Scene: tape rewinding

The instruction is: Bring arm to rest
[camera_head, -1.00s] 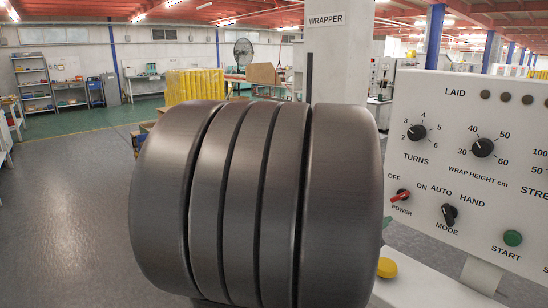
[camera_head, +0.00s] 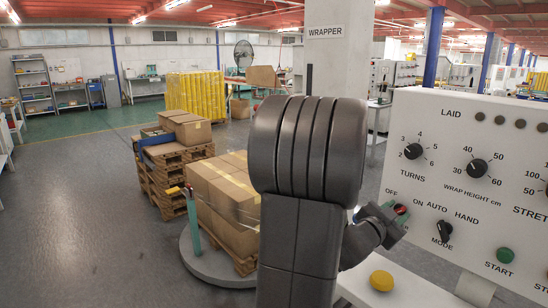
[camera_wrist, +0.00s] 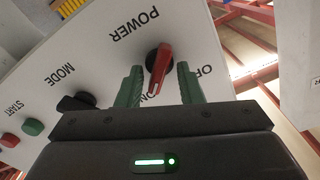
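My gripper (camera_head: 397,217) is at the lower left of the white control panel, by the red power switch (camera_head: 401,210). In the wrist view its two green fingers (camera_wrist: 160,88) are apart, one on each side of the red switch (camera_wrist: 160,68), with gaps showing on both sides. The switch's red handle points down in that view, toward the partly hidden ON label; its exact setting is hard to tell. The switch is mostly hidden behind my gripper in the head view. My arm (camera_head: 305,200) stands in the middle of the head view.
The panel also bears a black mode knob (camera_head: 444,231), a green start button (camera_head: 505,255) and dials. A yellow button (camera_head: 382,281) is below. At left, wrapped cartons (camera_head: 222,195) stand on a round turntable (camera_head: 207,272), beside stacked pallets (camera_head: 157,180). The floor at far left is clear.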

